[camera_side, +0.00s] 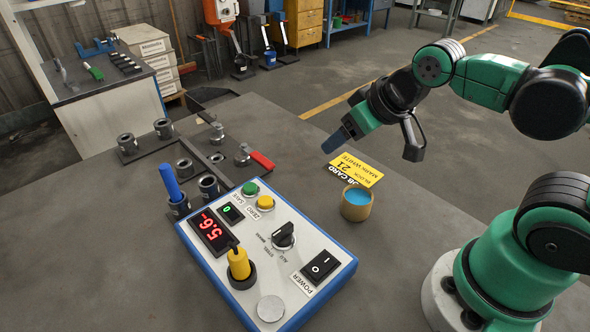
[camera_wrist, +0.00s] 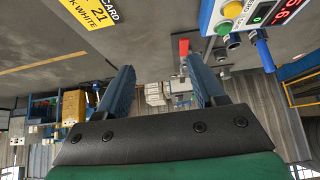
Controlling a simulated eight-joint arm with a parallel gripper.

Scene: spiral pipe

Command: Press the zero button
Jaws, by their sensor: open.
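The control box (camera_side: 265,250), white on a blue base, stands on the table in the side view. It has a green button (camera_side: 250,188) and a yellow button (camera_side: 265,202) at its far edge. Small SAVE and ZERO labels sit beside them; the ZERO label appears to be by the yellow one. In the wrist view the green button (camera_wrist: 232,10) and yellow button (camera_wrist: 223,28) show at the upper right. My gripper (camera_side: 337,141) is open and empty above the table, to the right of and beyond the box. Its two blue fingers (camera_wrist: 161,88) are spread apart in the wrist view.
A yellow job card (camera_side: 356,169) and a round pot with blue contents (camera_side: 356,204) lie right of the box. A blue-handled tool (camera_side: 169,182), metal fixtures (camera_side: 185,168) and a red lever (camera_side: 262,160) stand left of and beyond it. A yellow plug (camera_side: 239,263) rises from the box.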

